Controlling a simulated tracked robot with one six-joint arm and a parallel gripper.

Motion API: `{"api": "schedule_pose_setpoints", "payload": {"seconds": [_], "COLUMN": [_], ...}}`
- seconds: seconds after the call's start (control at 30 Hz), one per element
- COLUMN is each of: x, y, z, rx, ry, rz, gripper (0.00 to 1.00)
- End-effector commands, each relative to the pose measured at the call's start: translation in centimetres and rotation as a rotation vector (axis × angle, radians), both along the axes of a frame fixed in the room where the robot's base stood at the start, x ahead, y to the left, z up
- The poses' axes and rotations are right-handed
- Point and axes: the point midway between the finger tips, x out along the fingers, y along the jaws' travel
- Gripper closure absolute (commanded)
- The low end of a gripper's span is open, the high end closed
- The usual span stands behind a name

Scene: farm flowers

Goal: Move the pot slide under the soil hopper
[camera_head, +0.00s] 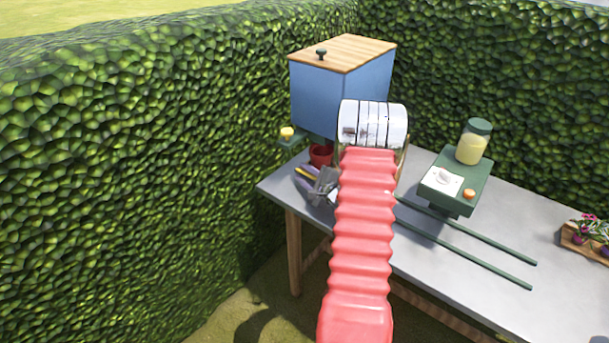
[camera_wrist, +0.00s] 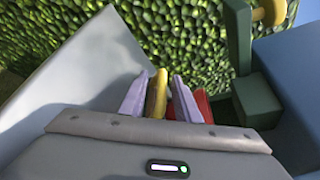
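The soil hopper (camera_head: 318,92) is a blue box with a wooden lid at the back left of the table. A red pot (camera_head: 320,154) is at its foot, partly hidden by the arm; some red shows behind the fingers in the wrist view (camera_wrist: 203,105). The pot slide itself is mostly hidden. My gripper (camera_wrist: 160,92) has two pale purple fingers, one on either side of a yellow bar (camera_wrist: 157,97). The bar, possibly the slide's handle, is close to both fingers. I cannot tell whether they press on it. In the head view, purple and yellow show beside the pot.
Two green rails (camera_head: 480,238) run right along the grey table (camera_head: 300,188). A green dispenser (camera_head: 455,180) with a yellow jar stands behind them. A yellow knob (camera_head: 287,133) on a green bracket sticks out left of the hopper. A flower tray (camera_head: 590,242) is far right. Hedges stand close behind.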

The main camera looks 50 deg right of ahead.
Motion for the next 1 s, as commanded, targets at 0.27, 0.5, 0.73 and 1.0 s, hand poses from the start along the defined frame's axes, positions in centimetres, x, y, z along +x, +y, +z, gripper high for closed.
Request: {"api": "schedule_pose_setpoints", "payload": {"seconds": [0.27, 0.5, 0.73, 1.0], "x": [-1.7, -5.4, -9.3, -12.6], "y": [0.2, 1.1, 2.1, 3.0], "z": [0.5, 1.3, 2.1, 2.8], "rx": [0.000, -0.001, 0.000, 0.000], "ry": [-0.001, 0.000, 0.001, 0.001], "rz": [-0.003, -0.004, -0.005, -0.004], "gripper": [0.71, 0.71, 0.71, 0.71]}}
